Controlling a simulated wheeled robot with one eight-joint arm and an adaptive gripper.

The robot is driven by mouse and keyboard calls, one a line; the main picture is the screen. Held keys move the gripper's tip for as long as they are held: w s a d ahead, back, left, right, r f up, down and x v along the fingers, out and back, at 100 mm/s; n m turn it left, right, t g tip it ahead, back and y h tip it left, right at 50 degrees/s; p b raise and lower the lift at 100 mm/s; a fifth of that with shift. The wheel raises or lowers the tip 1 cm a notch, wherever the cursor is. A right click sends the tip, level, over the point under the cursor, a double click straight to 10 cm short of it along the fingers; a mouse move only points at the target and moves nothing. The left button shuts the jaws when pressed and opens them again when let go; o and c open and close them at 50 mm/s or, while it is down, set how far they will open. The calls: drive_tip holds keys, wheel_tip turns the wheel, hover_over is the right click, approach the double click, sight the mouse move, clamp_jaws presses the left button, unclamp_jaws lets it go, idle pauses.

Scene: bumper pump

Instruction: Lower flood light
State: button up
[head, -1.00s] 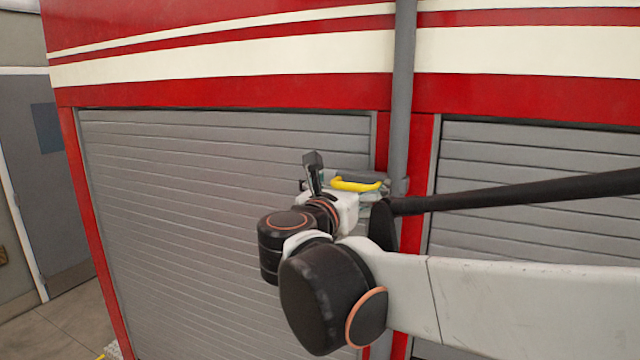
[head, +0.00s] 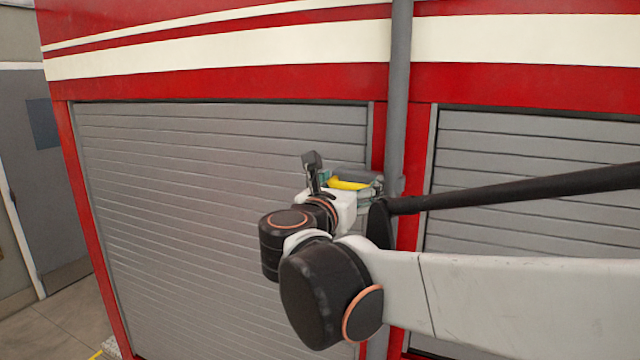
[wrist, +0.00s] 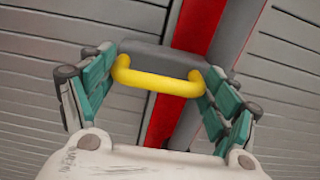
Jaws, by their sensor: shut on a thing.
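A grey vertical pole (head: 398,90) runs up the front of the red vehicle. The flood light's lamp is not in view. A yellow handle (head: 348,184) sits on a dark grey block beside the pole; in the wrist view the handle (wrist: 157,82) is a U-shaped bar below the dark block (wrist: 160,55). My gripper (head: 345,183) is at the handle, its green-padded fingers on either side of it. In the wrist view my gripper (wrist: 163,72) is shut on the yellow handle. The exact finger contacts are partly hidden in the head view.
Grey roller shutters (head: 220,200) with red frames stand behind the pole on both sides. A black bar (head: 520,188) crosses the right side in front of the right shutter. A grey door (head: 30,180) and open floor (head: 60,325) are at the left.

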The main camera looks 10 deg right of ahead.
wheel_tip(320, 180, down, 13)
drive_tip(key=b, duration=0.7)
drive_tip(key=shift+r+b, duration=0.15)
drive_tip(key=shift+b, duration=0.15)
drive_tip(key=shift+s, duration=0.1)
drive_tip(key=o, duration=1.5)
